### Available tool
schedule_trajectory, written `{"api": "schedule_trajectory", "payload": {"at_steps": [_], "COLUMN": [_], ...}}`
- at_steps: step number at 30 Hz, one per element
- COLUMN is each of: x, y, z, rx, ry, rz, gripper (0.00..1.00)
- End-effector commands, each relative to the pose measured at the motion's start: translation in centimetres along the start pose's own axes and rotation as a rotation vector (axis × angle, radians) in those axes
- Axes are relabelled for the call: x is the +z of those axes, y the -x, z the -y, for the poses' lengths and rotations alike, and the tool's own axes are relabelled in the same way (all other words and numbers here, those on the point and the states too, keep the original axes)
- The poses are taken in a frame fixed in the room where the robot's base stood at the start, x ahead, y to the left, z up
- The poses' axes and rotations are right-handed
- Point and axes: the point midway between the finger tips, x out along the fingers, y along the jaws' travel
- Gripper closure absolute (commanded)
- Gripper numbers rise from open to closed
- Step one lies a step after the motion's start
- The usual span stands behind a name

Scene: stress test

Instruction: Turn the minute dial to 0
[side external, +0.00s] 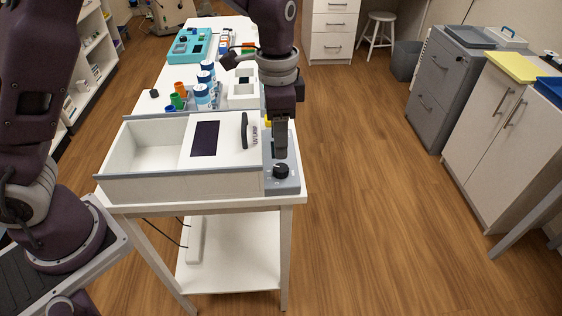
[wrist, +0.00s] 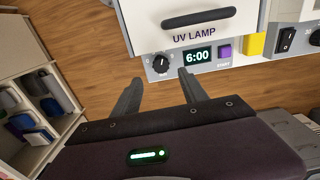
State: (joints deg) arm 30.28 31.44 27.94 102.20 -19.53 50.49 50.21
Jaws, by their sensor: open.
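The minute dial is a small black knob (wrist: 160,64) on the grey control panel (wrist: 148,75) of the UV lamp box, with a white mark on it. A lit display (wrist: 198,56) beside it reads 6:00. In the side view the dial (side external: 281,171) sits near the panel's front end. My gripper (side external: 281,155) points down just above and behind it there. In the wrist view my open gripper (wrist: 160,77) has its two fingertips to either side of the dial in the picture, with nothing between them. I cannot tell whether they touch it.
The UV lamp box (side external: 135,187) has a lid with a black handle (side external: 244,130). A purple button (wrist: 224,51), a yellow part (wrist: 256,43) and a rocker switch (wrist: 286,40) lie along the panel. Bottles (side external: 202,95) and a teal case (side external: 178,50) stand behind the box.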

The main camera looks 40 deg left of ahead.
Motion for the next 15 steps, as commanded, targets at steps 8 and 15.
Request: {"api": "schedule_trajectory", "payload": {"at_steps": [8, 15], "x": [-0.3, -0.2], "y": [-4.8, -7.9], "z": [0.1, 0.2], "rx": [-0.004, -0.005], "ry": [-0.027, -0.026], "rz": [0.021, 0.018], "gripper": [0.49, 0.49]}}
